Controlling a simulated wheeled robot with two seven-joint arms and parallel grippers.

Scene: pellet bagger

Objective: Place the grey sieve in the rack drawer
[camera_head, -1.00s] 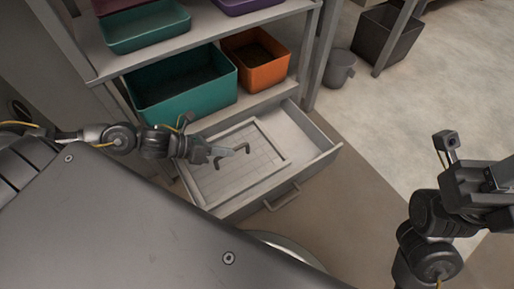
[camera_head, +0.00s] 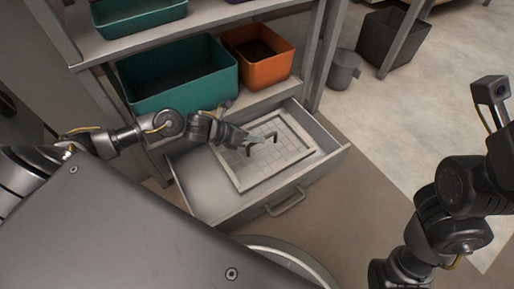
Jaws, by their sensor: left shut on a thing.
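The grey sieve (camera_head: 256,172), a flat rectangular frame with a mesh and a dark bent handle (camera_head: 264,144), is over the right part of the open rack drawer (camera_head: 208,197). Its outline lies within the drawer walls, tilted slightly in the picture. I cannot tell whether it touches the drawer floor. My left gripper (camera_head: 251,142) is shut on the sieve's handle, reaching in from the left above the drawer. My right arm shows at the right edge, but its fingers are out of the picture.
A teal bin (camera_head: 180,77) and an orange bin (camera_head: 258,55) stand on the shelf above the drawer. A rack post (camera_head: 324,62) rises at the drawer's back right. A grey bucket (camera_head: 345,68) and a dark bin (camera_head: 389,42) stand on the floor. The drawer's left part is empty.

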